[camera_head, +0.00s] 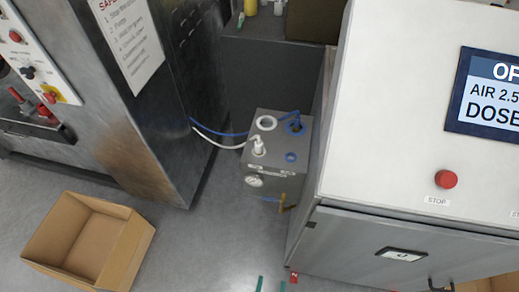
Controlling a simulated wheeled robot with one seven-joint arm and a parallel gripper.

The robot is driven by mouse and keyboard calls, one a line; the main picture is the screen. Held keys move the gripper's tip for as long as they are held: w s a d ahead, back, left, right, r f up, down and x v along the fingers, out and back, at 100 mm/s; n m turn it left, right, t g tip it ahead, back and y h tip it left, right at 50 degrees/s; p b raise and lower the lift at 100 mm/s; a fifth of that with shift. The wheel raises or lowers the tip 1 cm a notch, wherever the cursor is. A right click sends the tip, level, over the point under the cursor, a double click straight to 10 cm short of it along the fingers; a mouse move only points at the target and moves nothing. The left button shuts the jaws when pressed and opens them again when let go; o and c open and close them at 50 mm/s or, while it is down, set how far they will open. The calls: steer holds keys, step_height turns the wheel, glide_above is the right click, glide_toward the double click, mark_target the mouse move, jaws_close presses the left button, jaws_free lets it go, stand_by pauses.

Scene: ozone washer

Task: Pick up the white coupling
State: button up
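A grey metal box (272,185) stands on the floor between two large machines. On its top, a white coupling (259,146) sits upright at the near left, at the end of a white hose (222,145). A white ring (256,123) lies or is fitted behind it. My gripper is not in view.
A grey steel machine (160,130) with a control panel stands left. A white cabinet (390,110) with a screen and red stop button (446,179) stands right. An open, empty-looking cardboard box (70,272) is at lower left.

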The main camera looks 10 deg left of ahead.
steer(key=shift+o, duration=1.1)
steer(key=n+g+y, duration=0.3)
steer(key=n+y, duration=0.2)
steer(key=y, duration=0.1)
glide_toward(260, 147)
steer(key=x, duration=0.5)
steer(key=shift+r, duration=0.1)
steer(key=x, duration=1)
steer(key=shift+w+a, duration=0.1)
steer(key=shift+w, duration=0.2)
